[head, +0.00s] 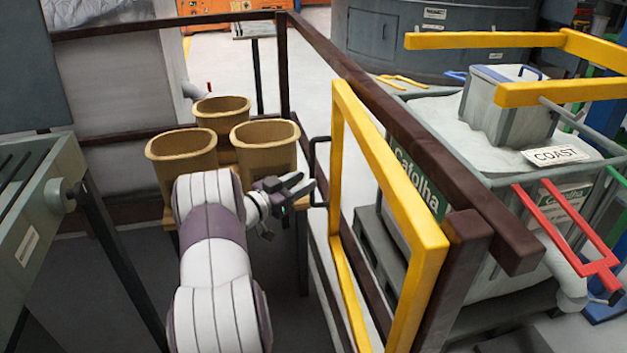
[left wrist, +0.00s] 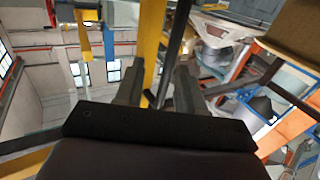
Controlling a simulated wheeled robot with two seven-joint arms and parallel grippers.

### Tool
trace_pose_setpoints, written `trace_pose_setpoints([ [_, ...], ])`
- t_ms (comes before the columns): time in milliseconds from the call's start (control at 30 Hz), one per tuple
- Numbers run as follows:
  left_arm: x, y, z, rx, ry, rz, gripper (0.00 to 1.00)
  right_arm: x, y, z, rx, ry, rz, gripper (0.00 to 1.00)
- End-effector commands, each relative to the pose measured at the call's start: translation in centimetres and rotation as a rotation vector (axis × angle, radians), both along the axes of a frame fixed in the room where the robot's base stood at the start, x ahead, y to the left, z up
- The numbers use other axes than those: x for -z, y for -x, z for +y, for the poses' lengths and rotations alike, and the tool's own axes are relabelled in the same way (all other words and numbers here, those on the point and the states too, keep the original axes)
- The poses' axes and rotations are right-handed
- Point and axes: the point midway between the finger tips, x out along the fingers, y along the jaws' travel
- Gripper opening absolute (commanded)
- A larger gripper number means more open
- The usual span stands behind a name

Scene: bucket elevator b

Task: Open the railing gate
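The yellow railing gate (head: 433,240) stands upright, in line with the brown railing in the head view. A dark bar handle (head: 313,160) is on its near-left side. My left gripper (head: 306,184) is just left of the handle, its fingertips close to the handle's lower part. In the left wrist view my left gripper's fingers (left wrist: 158,85) are apart, with a dark bar (left wrist: 172,45) and a yellow post (left wrist: 152,35) seen beyond and between them. I cannot tell whether the fingers touch the handle. My right gripper is not in view.
Brown railing (head: 400,130) runs along the gate. Several tan buckets (head: 180,160) stand left of my left gripper. A grey machine (head: 40,210) is at the far left. Beyond the gate are a grey bin (head: 505,105) and yellow bars (head: 480,40). Floor shows beyond the railing.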

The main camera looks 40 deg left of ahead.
Motion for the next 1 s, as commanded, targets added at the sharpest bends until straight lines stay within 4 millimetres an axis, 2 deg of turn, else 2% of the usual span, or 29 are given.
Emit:
trace_pose_setpoints([
  [100,0.2,-2.4,-0.5,0.003,-0.002,-0.002,0.38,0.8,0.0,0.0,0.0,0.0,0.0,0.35],
  [200,0.0,-3.7,-0.7,0.002,-0.003,-0.002,0.38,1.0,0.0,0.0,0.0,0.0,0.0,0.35],
  [333,0.0,-4.4,-0.8,0.0,-0.001,0.0,0.38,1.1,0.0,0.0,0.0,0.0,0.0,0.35],
  [567,-0.1,-4.4,-0.8,0.0,-0.001,0.0,0.39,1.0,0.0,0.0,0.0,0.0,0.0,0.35],
  [600,-0.1,-4.4,-0.8,0.001,-0.001,0.0,0.26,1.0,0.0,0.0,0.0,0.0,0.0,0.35],
  [667,-0.1,-4.4,-0.8,0.002,-0.001,0.0,0.07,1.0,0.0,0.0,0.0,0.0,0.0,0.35],
  [700,-0.1,-4.4,-0.9,0.003,-0.001,0.0,0.0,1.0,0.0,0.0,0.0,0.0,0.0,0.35],
  [1000,0.3,-4.2,-1.2,0.008,0.005,0.006,0.0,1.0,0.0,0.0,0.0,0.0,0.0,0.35],
])
